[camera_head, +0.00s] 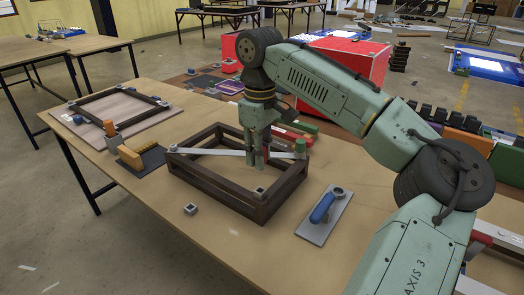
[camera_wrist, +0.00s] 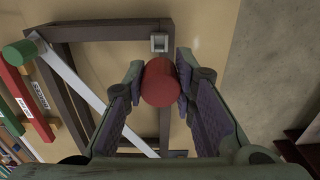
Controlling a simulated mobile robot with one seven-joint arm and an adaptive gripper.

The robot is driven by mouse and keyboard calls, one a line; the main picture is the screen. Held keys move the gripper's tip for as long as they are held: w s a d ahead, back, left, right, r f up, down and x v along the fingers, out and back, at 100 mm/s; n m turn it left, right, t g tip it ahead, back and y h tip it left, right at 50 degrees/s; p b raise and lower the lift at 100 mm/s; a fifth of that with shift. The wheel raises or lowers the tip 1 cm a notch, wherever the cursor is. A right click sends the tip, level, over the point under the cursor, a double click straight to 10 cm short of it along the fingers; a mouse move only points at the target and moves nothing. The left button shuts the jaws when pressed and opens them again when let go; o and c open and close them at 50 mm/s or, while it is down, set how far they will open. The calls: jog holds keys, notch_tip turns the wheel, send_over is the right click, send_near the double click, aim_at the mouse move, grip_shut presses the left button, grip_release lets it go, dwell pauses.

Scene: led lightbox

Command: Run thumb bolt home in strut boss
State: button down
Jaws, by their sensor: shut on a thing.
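My gripper (camera_head: 259,161) points down over the dark wooden frame (camera_head: 222,188). In the wrist view its fingers are shut on a red cylinder, the thumb bolt (camera_wrist: 160,83), seen end-on. The bolt overlaps one frame rail in that view; its lower end is hidden, and I cannot tell its height. The pale strut (camera_head: 207,153) lies diagonally across the frame and also shows in the wrist view (camera_wrist: 85,88). A green knob (camera_head: 300,147) stands at its right end. A small grey square boss (camera_head: 260,191) sits on the frame's near corner, beside the held bolt in the wrist view (camera_wrist: 159,42), apart from it.
A grey plate with a blue handle (camera_head: 322,210) lies right of the frame. A small grey square piece (camera_head: 190,208) lies in front. A dark mat with a yellow block (camera_head: 131,157) and a board with another frame (camera_head: 115,110) are left. The front table area is mostly clear.

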jog(key=shift+f+b, duration=0.9)
jog(key=shift+f, duration=2.6)
jog(key=shift+p, duration=0.95)
jog(key=shift+f+b, duration=0.45)
jog(key=shift+f, duration=0.65)
jog(key=shift+r, duration=0.1)
